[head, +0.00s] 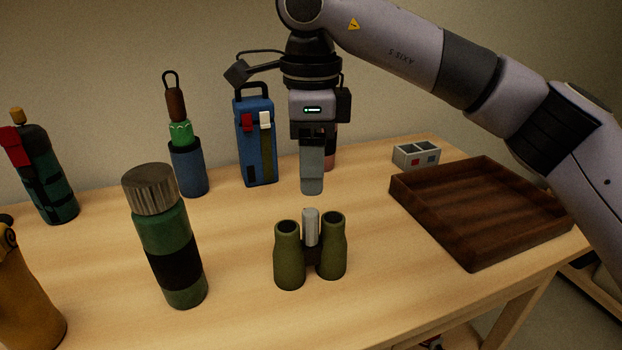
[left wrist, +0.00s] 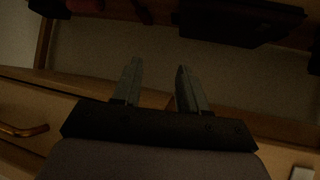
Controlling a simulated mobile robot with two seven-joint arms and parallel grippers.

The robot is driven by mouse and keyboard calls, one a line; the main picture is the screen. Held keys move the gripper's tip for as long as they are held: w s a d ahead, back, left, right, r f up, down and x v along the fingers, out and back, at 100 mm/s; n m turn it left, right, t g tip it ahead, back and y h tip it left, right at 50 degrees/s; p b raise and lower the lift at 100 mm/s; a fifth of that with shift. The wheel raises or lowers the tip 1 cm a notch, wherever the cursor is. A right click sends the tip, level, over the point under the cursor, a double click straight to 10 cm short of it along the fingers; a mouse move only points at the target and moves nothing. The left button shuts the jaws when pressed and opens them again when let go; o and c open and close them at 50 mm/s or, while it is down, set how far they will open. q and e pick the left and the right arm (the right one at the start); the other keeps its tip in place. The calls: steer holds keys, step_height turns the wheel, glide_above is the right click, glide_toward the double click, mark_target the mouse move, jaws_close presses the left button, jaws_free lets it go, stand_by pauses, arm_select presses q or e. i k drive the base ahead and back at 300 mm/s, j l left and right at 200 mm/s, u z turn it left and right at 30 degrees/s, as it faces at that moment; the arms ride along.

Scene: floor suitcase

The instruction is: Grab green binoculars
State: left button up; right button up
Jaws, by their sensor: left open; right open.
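The green binoculars (head: 289,262) stand upright on the wooden table, near the middle of the head view. A light grey piece shows between their two barrels. My right gripper (head: 311,188) points down above and behind them in the picture, apart from them. It is open and empty; its fingers overlap in this view, so the gap is hidden. My left gripper (left wrist: 159,68) shows in the left wrist view with two parted fingers and nothing between them. The binoculars are not seen in that view.
A green bottle (head: 165,232) stands left of the binoculars on the table (head: 240,310). A brown tray (head: 480,255) lies right. Behind are a blue case (head: 256,150), a blue holder (head: 188,168) and a small white box (head: 415,155). A dark green bottle (head: 45,175) stands far left.

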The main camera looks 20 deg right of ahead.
mark_target(290, 258)
steer(key=k, duration=1)
